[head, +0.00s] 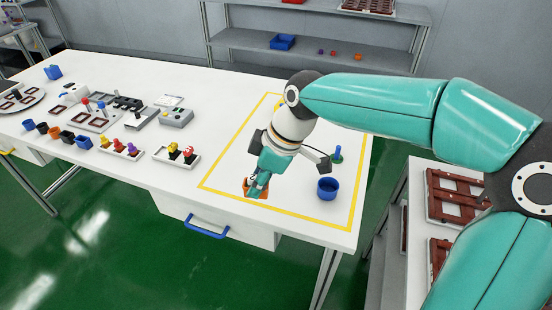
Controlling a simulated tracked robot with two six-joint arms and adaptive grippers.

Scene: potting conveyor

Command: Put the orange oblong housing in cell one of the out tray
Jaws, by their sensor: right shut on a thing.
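My right gripper (257,190) reaches down to the white table inside the yellow outlined area. It is shut on the orange housing (264,193), which shows low around the fingertips near the table's front edge. The fingers cover much of the housing, so its full shape is hidden, and I cannot tell whether it touches the table. Brown trays with open cells (433,205) lie on a side stand at the right, partly hidden by my right arm. I cannot tell which tray is the out tray. My left gripper is not in view.
A shelf (340,52) is behind.

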